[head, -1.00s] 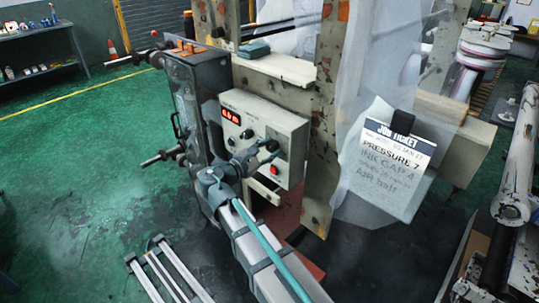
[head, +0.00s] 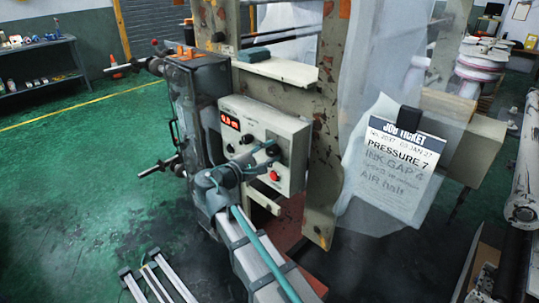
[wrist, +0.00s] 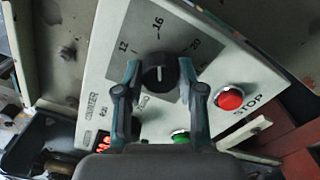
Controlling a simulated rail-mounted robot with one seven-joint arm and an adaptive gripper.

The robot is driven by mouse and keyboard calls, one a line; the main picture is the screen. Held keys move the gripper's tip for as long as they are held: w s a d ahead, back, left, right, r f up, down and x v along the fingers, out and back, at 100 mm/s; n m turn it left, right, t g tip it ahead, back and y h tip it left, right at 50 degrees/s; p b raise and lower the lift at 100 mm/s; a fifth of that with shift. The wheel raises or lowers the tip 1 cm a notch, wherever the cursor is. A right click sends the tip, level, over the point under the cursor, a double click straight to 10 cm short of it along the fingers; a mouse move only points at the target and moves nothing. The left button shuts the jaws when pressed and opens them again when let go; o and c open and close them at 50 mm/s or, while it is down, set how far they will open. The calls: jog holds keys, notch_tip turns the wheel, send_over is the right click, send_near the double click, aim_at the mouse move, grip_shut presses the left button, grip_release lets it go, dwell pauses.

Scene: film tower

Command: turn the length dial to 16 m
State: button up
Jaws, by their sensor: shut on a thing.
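The length dial (wrist: 161,74) is a round black knob on a pale control panel (wrist: 208,136), with 12, 16 and 20 printed around it in the wrist view. My gripper (wrist: 159,66) has one finger on each side of the dial and is shut on it. A small pale mark shows on the knob's face, roughly toward the 16; its exact aim is too small to tell. In the head view my gripper (head: 264,156) reaches the right part of the panel and partly hides the dial.
A red stop button (wrist: 229,97) and a green button (wrist: 181,137) sit near my fingers. A lit red display (head: 230,120) is on the panel's left. A job ticket (head: 402,160) hangs to the right, reading pressure 7. Open green floor lies at the left.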

jog(key=o, duration=1.1)
jog(key=shift+o, duration=0.2)
jog(key=shift+s+a, duration=0.1)
jog(key=v, duration=1.1)
jog(key=shift+s+a, duration=0.3)
